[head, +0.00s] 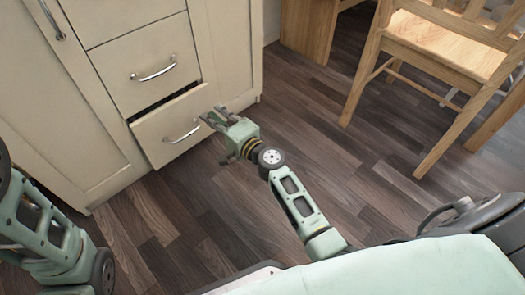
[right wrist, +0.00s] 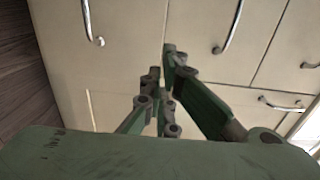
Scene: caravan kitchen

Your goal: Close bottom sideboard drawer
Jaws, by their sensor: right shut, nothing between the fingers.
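The bottom sideboard drawer (head: 172,127) is partly open in the head view, with a dark gap along its top edge. Its curved metal handle (head: 182,132) is on the front. My right gripper (head: 208,118) is shut and empty, close to the right end of the drawer front; I cannot tell whether it touches. In the right wrist view its fingers (right wrist: 166,110) point at the cream cabinet fronts. My left arm shows at the lower left of the head view, but its gripper fingers are out of sight.
The drawer above (head: 150,72) is shut. Tall cabinet doors stand on both sides of the drawers. A wooden chair (head: 440,55) and a wooden table leg or panel (head: 308,28) stand at the right. The wood floor (head: 330,130) between them is clear.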

